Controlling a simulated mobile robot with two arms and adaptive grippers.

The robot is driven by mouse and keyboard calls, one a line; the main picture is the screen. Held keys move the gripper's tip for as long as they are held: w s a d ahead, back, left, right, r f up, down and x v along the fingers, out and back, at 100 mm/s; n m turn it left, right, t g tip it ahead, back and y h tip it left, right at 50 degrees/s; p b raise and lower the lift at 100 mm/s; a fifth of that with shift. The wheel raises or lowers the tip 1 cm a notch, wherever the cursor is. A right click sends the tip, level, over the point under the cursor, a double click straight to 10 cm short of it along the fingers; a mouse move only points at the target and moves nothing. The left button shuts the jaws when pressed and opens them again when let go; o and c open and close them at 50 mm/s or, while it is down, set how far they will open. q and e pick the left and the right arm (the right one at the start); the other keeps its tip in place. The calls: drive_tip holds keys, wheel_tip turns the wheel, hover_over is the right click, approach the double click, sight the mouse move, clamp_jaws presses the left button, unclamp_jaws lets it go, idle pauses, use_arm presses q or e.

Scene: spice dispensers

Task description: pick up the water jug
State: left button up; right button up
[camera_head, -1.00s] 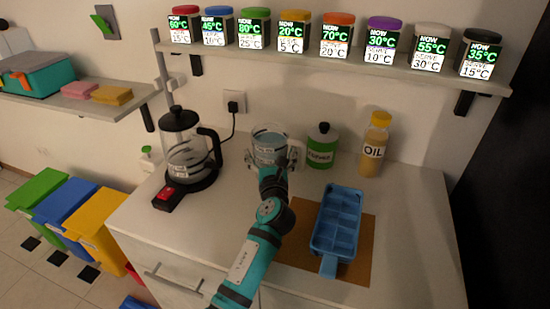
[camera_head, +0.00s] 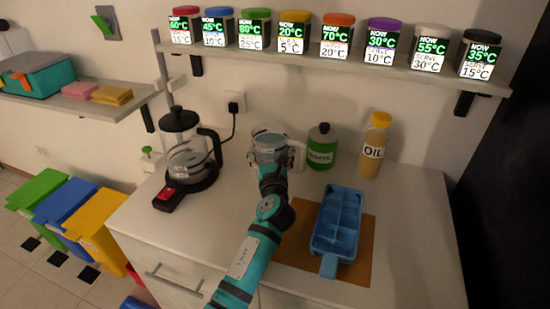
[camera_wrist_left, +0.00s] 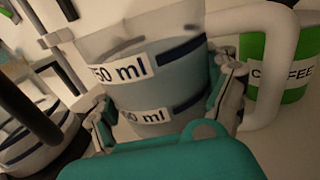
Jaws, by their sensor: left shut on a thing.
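The water jug (camera_head: 269,138) is a clear measuring jug with bluish water in it. It is upright at the back middle of the counter, with its white handle to the right. My left gripper (camera_head: 270,157) is shut around the jug's body. In the left wrist view, the jug (camera_wrist_left: 165,87) shows dark bands and ml labels, and the fingers of my left gripper (camera_wrist_left: 168,108) press on both its sides. The jug's base is hidden, so I cannot tell whether it touches the counter. My right gripper is not in view.
A kettle (camera_head: 186,150) on its base stands left of the jug. A green coffee jar (camera_head: 320,150) stands close right, with an oil bottle (camera_head: 373,150) beyond. A blue ice tray (camera_head: 338,225) lies on a brown mat. A shelf of spice dispensers (camera_head: 330,65) hangs above.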

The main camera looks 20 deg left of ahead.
use_arm(q)
drive_tip(key=shift+r, duration=0.25)
drive_tip(key=shift+r, duration=0.1)
